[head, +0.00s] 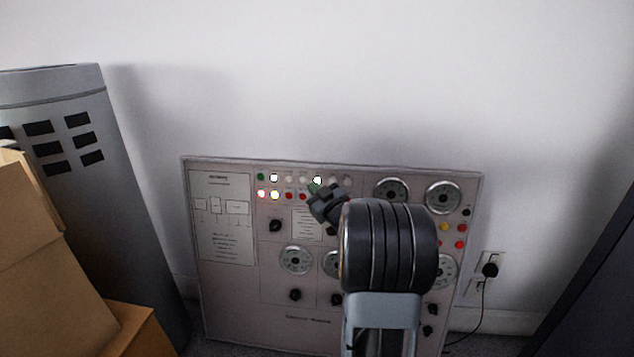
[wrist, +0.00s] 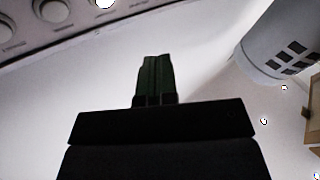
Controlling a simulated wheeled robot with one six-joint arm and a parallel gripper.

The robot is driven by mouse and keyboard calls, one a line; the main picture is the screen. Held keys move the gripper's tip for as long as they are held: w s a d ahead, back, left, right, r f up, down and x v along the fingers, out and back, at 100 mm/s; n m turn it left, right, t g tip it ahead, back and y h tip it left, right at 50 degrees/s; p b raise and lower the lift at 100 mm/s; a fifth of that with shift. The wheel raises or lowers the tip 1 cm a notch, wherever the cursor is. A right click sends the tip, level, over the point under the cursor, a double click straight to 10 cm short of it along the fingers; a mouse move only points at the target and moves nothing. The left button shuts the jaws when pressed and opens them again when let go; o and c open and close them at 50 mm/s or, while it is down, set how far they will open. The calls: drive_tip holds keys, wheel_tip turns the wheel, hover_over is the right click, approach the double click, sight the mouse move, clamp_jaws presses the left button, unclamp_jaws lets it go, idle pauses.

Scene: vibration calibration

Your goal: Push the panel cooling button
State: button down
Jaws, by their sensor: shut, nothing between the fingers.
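The upright grey control panel (head: 225,290) leans near the wall in the head view. Labels are too small to read, so I cannot tell which is panel cooling. My gripper (head: 314,187) is in front of the upper rows, near a lit white lamp; contact cannot be told. In the wrist view the gripper (wrist: 154,60) is shut and empty; a lit round lamp (wrist: 105,3) shows at the top edge.
Several dials (head: 444,198) and black knobs (head: 295,295) fill the panel; my arm hides its middle right. A grey cabinet with black slots (head: 75,140) and cardboard boxes (head: 45,290) stand left. A plug (head: 490,270) sits in the wall at right, beside a dark object (head: 595,285).

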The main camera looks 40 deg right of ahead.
drive_tip(key=shift+w+d+f, duration=0.3)
drive_tip(key=shift+w+d, duration=0.7)
drive_tip(key=shift+w+d+f, duration=0.25)
drive_tip(key=shift+w+d, duration=0.7)
drive_tip(key=shift+w, duration=0.05)
drive_tip(key=shift+w, duration=0.1)
idle(0.7)
drive_tip(key=shift+w+d+f, duration=0.1)
drive_tip(key=shift+w+d, duration=0.1)
drive_tip(key=shift+d, duration=0.05)
drive_tip(key=shift+w+d, duration=0.3)
idle(0.8)
drive_tip(key=shift+s+a, duration=0.1)
idle(0.3)
drive_tip(key=shift+s+a+b, duration=0.3)
drive_tip(key=shift+s+a, duration=0.15)
drive_tip(key=shift+s, duration=0.05)
drive_tip(key=shift+s+a+r+b, duration=0.15)
drive_tip(key=shift+s+a+r, duration=0.15)
drive_tip(key=shift+s+a, duration=0.6)
drive_tip(key=shift+s+a+r+b, duration=0.15)
drive_tip(key=shift+s+a+r, duration=0.1)
drive_tip(key=shift+s+a, duration=0.6)
